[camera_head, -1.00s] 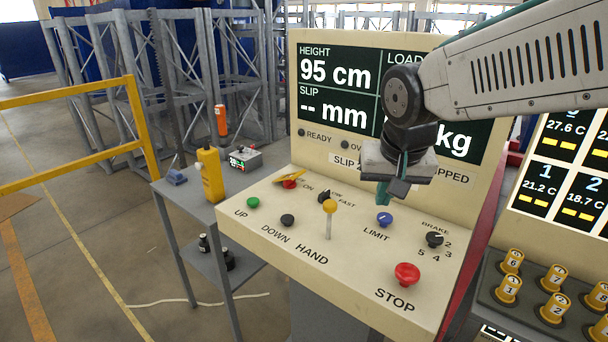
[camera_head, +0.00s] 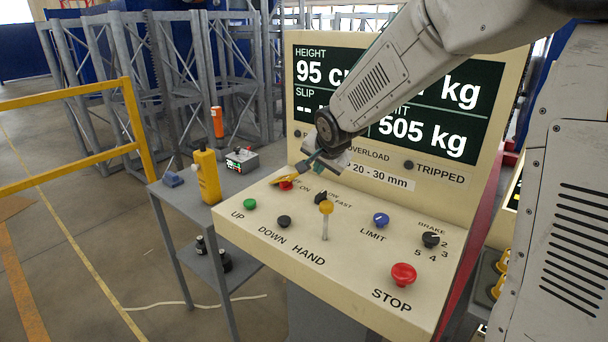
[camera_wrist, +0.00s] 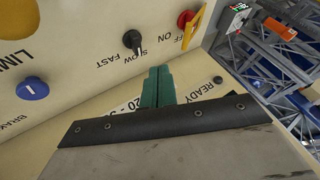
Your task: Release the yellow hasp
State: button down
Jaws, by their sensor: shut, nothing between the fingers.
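The yellow hasp (camera_head: 288,180) is a thin slanted bar at the back left of the cream console, over the red ON/OFF knob (camera_head: 286,186). In the wrist view the hasp (camera_wrist: 194,28) is at the top, right beside the red knob (camera_wrist: 184,19). My gripper (camera_head: 304,167) is shut and empty, its teal fingertips just above and right of the hasp in the head view. In the wrist view the shut fingers (camera_wrist: 158,86) appear below the hasp, with a gap between. I cannot tell whether they touch it in the head view.
The black SLOW/FAST knob (camera_head: 320,198) and yellow HAND lever (camera_head: 326,208) stand close by. The blue LIMIT knob (camera_head: 381,220) and red STOP button (camera_head: 403,274) are further right. The upright display panel (camera_head: 470,150) rises behind. A side table (camera_head: 178,196) stands left.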

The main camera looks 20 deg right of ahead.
jog(key=x, duration=0.9)
jog(key=shift+f, duration=0.15)
jog(key=w, duration=0.1)
jog(key=w+a, duration=0.1)
jog(key=shift+w+a+f, duration=0.1)
jog(key=shift+w+a, duration=0.25)
jog(key=shift+w, duration=0.05)
jog(key=shift+w+a, duration=0.3)
jog(key=shift+w, duration=0.15)
jog(key=shift+a, duration=0.15)
jog(key=shift+d, duration=0.2)
jog(key=shift+w+r, duration=0.1)
jog(key=shift+r, duration=0.25)
jog(key=shift+w+a+r, duration=0.1)
jog(key=shift+a+r, duration=0.05)
jog(key=shift+r, duration=0.05)
